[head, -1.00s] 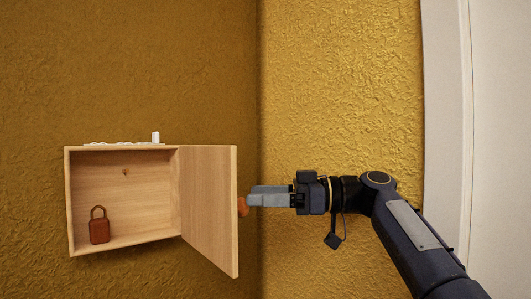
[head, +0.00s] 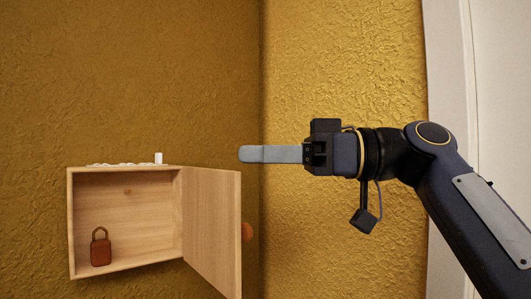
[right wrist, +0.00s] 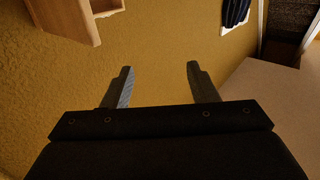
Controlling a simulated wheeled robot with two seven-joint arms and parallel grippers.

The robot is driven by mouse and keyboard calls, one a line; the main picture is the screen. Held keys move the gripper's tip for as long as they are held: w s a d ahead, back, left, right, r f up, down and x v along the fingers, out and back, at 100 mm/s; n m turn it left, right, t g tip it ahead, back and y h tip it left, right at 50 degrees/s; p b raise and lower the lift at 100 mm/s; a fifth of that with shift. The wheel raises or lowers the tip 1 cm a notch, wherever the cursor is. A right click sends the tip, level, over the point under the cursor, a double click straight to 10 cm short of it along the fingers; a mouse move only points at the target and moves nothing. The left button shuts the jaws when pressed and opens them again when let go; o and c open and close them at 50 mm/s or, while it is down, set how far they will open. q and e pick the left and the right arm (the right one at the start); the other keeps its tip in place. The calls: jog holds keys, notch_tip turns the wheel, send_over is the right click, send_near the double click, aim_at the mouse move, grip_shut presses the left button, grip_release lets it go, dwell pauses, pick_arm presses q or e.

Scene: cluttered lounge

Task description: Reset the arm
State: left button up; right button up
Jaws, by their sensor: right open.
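My right gripper (head: 245,154) comes in from the right in the head view, above and in front of the open cabinet door, apart from it. In the right wrist view its two fingers (right wrist: 160,80) are spread with nothing between them. The wooden cabinet (head: 72,225) is on the wall at the lower left. Its door (head: 212,225) stands open, swung outward to the right. The door's round reddish knob (head: 248,232) shows past its edge, below my gripper. My left gripper is not in view.
A red-brown padlock (head: 101,250) stands inside the cabinet at the left. A small white cylinder (head: 158,158) and flat white pieces (head: 120,164) lie on the cabinet's top. A white door frame (head: 445,90) is at the right. The wrist view shows dark blue cloth (right wrist: 235,12).

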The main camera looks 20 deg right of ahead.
dwell(0.5)
jog(key=s+d+f+m+t+h+p, duration=0.1)
jog(key=d+f+m+h+p, duration=0.25)
jog(key=f, duration=0.55)
jog(key=f+m+h+p, duration=0.35)
jog(key=f+m, duration=0.35)
jog(key=f, duration=0.3)
jog(key=s+f+m+g+h+p, duration=0.1)
jog(key=s+f+h, duration=0.1)
jog(key=s+f, duration=0.2)
jog(key=s+d+f+m+g+h+p, duration=0.1)
jog(key=s+f, duration=0.3)
jog(key=f, duration=0.7)
jog(key=s+f+m+h+p, duration=0.2)
jog(key=s+f, duration=0.2)
jog(key=f, duration=0.3)
jog(key=shift+s+d+f+m+g+h, duration=0.3)
jog(key=shift+d+m+g, duration=0.05)
jog(key=shift+d+g, duration=0.05)
